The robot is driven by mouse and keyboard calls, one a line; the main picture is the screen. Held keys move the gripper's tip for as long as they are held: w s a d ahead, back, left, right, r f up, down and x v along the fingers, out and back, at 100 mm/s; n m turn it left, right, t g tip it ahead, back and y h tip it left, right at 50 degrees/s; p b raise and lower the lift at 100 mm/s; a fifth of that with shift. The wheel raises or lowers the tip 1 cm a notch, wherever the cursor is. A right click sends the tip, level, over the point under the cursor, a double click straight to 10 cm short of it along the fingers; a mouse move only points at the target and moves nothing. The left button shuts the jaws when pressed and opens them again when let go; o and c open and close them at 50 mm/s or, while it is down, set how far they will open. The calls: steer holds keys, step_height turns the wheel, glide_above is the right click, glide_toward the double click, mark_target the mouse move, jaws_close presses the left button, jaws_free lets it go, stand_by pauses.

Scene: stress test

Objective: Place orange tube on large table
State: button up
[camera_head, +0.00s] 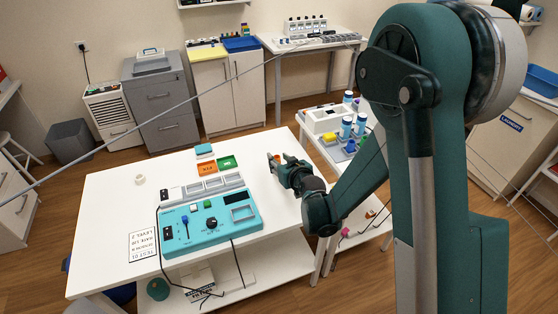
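The large white table (110,205) stands in the centre foreground and carries a teal control console (212,222). My gripper (275,161) is over the table's right back part, reaching in from the right. A small orange-brown spot (284,157) shows at the fingers; it may be part of the orange tube, but it is too small to be sure. Whether the fingers hold it or stand apart from it cannot be told. No other orange tube can be made out.
Orange and green cards (208,168) and a small teal box (204,150) lie at the table's back. A white ring (140,180) sits at the left. A side table with blue-capped bottles (346,127) stands close on the right. The table's left part is mostly clear.

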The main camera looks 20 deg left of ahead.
steer(key=shift+r, duration=0.15)
steer(key=p+v, duration=0.1)
steer(key=v, duration=1.1)
steer(key=shift+p, duration=0.35)
stand_by(0.4)
steer(key=s+d+r+m+h, duration=0.2)
steer(key=d+r, duration=0.5)
steer(key=d, duration=0.6)
steer(key=s+d+r+m+h, duration=0.25)
steer(key=d+r, duration=0.55)
steer(key=d, duration=0.4)
steer(key=s+d+r+m+g+h, duration=0.2)
steer(key=s+d+r+m+h, duration=0.1)
steer(key=s+d, duration=1.8)
steer(key=d+m+h, duration=0.1)
steer(key=d+h, duration=0.1)
steer(key=shift+d+r+g, duration=0.2)
steer(key=shift+d+g, duration=0.1)
steer(key=shift+d, duration=0.1)
